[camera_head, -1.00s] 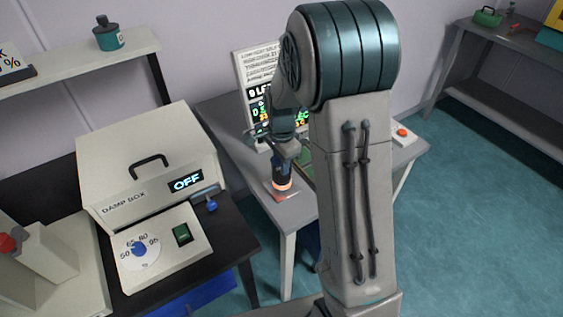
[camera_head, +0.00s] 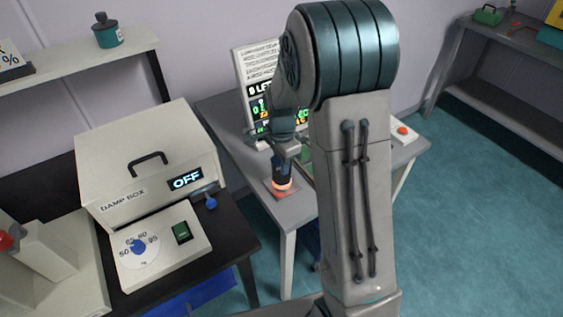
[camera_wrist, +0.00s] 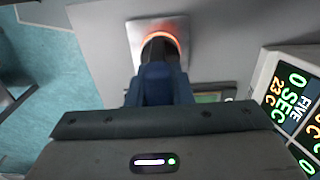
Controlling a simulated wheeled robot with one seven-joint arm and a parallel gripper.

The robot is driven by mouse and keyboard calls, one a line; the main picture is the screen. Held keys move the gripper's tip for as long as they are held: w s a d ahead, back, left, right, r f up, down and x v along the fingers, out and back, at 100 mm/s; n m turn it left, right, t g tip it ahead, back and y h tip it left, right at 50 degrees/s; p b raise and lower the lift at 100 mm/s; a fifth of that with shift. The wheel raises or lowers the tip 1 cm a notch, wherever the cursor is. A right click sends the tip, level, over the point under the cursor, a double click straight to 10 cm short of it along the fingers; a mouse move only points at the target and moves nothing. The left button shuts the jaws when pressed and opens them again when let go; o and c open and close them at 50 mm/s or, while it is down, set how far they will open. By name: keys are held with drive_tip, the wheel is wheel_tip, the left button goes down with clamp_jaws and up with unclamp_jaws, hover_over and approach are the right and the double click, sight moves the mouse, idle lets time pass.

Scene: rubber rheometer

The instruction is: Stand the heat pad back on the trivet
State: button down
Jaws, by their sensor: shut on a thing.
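The heat pad (camera_head: 282,183) is a dark upright piece with a glowing orange ring at its lower end. It is over the trivet (camera_head: 291,195), a small square plate tinted red by the glow near the table's front left corner. My gripper (camera_head: 281,162) points down and is shut on the heat pad's upper part. In the wrist view, the blue fingers of my gripper (camera_wrist: 160,85) hide much of the heat pad (camera_wrist: 160,39), whose orange rim shows inside the trivet's pale square (camera_wrist: 137,29). I cannot tell whether the pad's underside touches the trivet.
A display panel (camera_head: 257,97) stands behind my gripper on the grey table (camera_head: 229,131). A damp box (camera_head: 135,150) reading OFF stands on the black bench at left. A red button unit (camera_head: 402,132) is at the table's right. My arm hides the table's middle.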

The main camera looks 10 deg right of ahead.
drive_tip(key=shift+f, duration=0.2)
drive_tip(key=c, duration=1.2)
unclamp_jaws()
wheel_tip(320, 180, up, 14)
drive_tip(key=shift+b, duration=0.3)
drive_tip(key=shift+f, duration=0.1)
drive_tip(key=s+n+t, duration=0.3)
drive_tip(key=s+n, duration=1.1)
drive_tip(key=s, duration=0.7)
